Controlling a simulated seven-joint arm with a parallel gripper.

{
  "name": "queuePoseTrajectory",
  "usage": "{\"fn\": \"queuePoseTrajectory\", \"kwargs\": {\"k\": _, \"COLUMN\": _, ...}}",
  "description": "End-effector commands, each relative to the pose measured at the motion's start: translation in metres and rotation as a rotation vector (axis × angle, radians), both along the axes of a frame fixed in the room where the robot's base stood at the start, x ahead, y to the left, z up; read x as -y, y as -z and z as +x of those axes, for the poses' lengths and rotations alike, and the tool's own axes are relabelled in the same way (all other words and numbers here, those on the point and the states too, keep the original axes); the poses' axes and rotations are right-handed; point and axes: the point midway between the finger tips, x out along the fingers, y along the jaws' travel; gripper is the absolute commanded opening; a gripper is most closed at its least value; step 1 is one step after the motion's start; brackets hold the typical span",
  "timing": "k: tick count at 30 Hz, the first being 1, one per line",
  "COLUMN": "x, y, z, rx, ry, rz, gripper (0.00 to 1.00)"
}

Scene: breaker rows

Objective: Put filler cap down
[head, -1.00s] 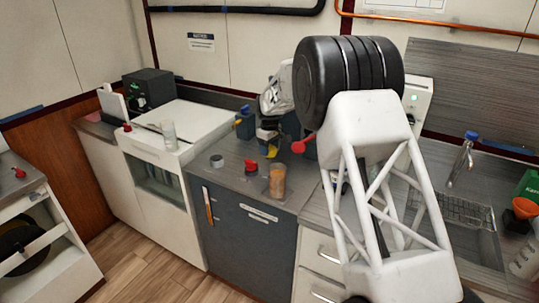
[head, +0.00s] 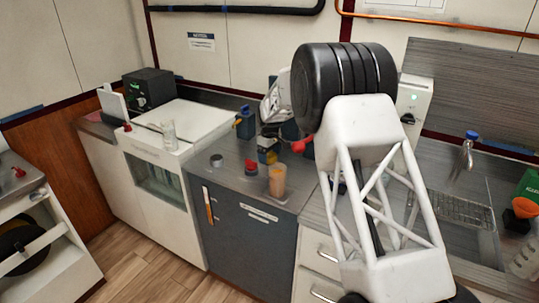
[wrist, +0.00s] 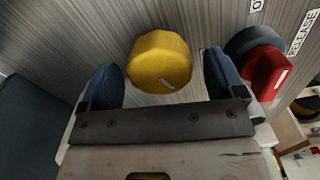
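The yellow filler cap (wrist: 160,62), faceted and rounded, shows in the wrist view on the grey striped counter. My gripper (wrist: 163,80) is open around it, with one blue finger on each side. A gap shows between the cap and each finger. In the head view my gripper hangs over the back of the counter, and its fingertips are hard to make out. A yellow patch (head: 266,157) shows below it there, but I cannot tell whether it is the cap.
A red part beside a dark round piece (wrist: 265,70) lies right of the gripper in the wrist view. On the counter (head: 232,178) stand an orange-tan cup (head: 277,180), a red-topped item (head: 251,167), a grey ring (head: 216,160) and a blue bottle (head: 246,123).

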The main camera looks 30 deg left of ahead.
Motion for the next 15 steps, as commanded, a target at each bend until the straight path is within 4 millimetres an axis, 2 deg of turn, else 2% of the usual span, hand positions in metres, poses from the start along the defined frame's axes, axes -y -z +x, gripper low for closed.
{"fn": "queuePoseTrajectory", "kwargs": {"k": 10, "x": 0.0, "y": -0.002, "z": 0.0, "rx": 0.0, "ry": 0.0, "rz": 0.0, "gripper": 0.88}}
{"fn": "queuePoseTrajectory", "kwargs": {"k": 15, "x": 0.0, "y": -0.013, "z": 0.0, "rx": 0.0, "ry": 0.0, "rz": 0.0, "gripper": 0.88}}
